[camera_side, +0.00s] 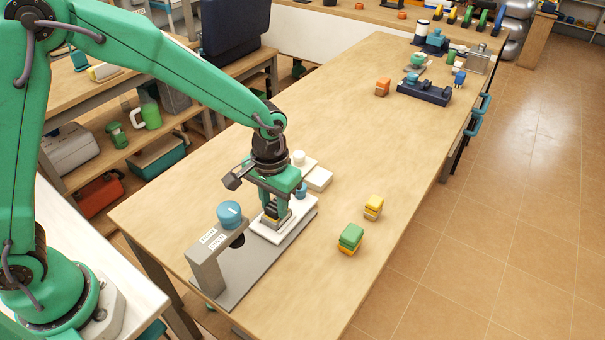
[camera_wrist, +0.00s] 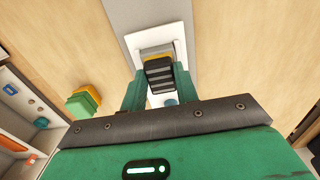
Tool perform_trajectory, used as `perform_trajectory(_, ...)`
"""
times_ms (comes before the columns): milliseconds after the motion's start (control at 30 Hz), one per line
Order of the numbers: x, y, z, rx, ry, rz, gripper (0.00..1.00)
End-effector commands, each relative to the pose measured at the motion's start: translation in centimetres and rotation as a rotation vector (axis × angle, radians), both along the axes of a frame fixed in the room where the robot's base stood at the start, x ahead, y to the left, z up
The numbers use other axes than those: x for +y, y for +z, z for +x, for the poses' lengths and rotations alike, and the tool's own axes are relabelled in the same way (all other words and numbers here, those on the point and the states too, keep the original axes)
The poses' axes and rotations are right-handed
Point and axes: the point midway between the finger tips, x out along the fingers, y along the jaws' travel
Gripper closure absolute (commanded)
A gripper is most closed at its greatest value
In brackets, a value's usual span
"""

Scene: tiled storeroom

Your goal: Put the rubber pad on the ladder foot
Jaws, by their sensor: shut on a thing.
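My gripper (camera_wrist: 158,88) points down over the white plate of a grey fixture (camera_side: 222,284). Its green fingers are shut on a dark ribbed piece that looks like the rubber pad (camera_wrist: 159,73). In the side view the pad is small and partly hidden by the fingers. A yellow band and a grey block, apparently the ladder foot (camera_wrist: 157,48), show right beyond the pad on the white plate (camera_wrist: 131,42). The pad and the foot line up closely; I cannot tell whether they are fully seated together.
A blue knob (camera_side: 229,214) tops the fixture's grey bracket, close to my gripper. A green-and-yellow block (camera_side: 350,236) and a yellow block (camera_side: 373,205) lie to the right. A pale box (camera_side: 319,179) stands behind the fixture. The middle of the wooden table is clear.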

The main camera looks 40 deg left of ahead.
Motion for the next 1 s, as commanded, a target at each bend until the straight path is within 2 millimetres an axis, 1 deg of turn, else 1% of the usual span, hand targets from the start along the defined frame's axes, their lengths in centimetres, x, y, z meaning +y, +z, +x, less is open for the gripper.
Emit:
perform_trajectory(400,0.01,-0.34,-0.02,0.001,0.000,0.000,0.92)
perform_trajectory(433,0.00,-0.31,-0.02,0.000,0.000,0.000,0.64)
perform_trajectory(500,0.00,-0.30,-0.02,0.000,0.000,0.000,0.50)
perform_trajectory(533,0.00,-0.30,-0.02,0.000,0.000,0.000,0.48)
perform_trajectory(833,0.00,-0.24,-0.01,0.000,0.000,0.000,0.48)
perform_trajectory(1000,-0.02,0.36,0.04,-0.002,0.000,-0.001,0.48)
